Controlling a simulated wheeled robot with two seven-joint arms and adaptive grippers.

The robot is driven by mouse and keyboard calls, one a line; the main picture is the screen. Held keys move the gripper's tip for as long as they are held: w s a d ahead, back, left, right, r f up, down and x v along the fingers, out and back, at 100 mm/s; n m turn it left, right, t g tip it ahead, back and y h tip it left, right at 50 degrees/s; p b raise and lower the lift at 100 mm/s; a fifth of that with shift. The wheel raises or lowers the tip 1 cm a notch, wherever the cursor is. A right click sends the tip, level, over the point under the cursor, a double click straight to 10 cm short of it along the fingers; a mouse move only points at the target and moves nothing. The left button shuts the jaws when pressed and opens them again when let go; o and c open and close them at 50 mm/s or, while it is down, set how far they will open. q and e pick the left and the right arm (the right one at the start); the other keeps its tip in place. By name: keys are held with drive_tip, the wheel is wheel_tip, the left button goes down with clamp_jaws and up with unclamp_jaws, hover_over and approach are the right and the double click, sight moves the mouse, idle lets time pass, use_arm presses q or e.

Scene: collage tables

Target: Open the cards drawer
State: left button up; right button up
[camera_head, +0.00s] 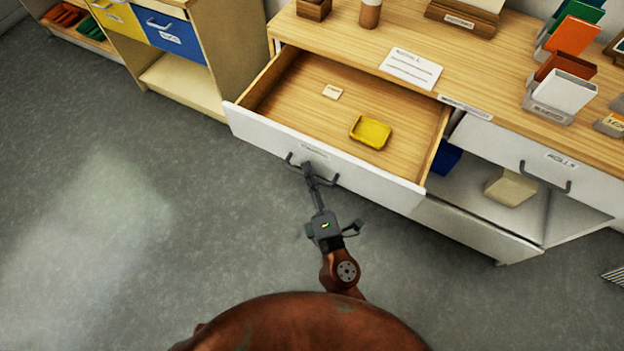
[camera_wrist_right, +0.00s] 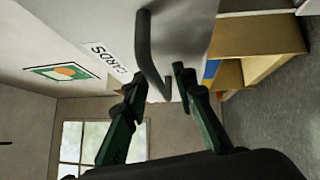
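The cards drawer (camera_head: 300,153) is pulled well out of the wooden-topped cabinet in the head view. A yellow tray (camera_head: 371,132) and a small pale card (camera_head: 332,92) lie inside. Its white front, labelled CARDS (camera_wrist_right: 112,60) in the right wrist view, carries a dark bar handle (camera_head: 320,174). My right gripper (camera_head: 309,172) is at the left part of this handle. In the right wrist view, the handle (camera_wrist_right: 152,58) passes between the fingertips (camera_wrist_right: 158,82), which stand apart with gaps beside the bar. My left gripper is out of view.
A drawer labelled ROLLS (camera_head: 561,171) is at the right, above an open shelf (camera_head: 480,190). A cabinet with a blue drawer (camera_head: 175,38) is at the left. The grey floor (camera_head: 90,190) is clear.

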drive_tip(key=v, duration=1.2)
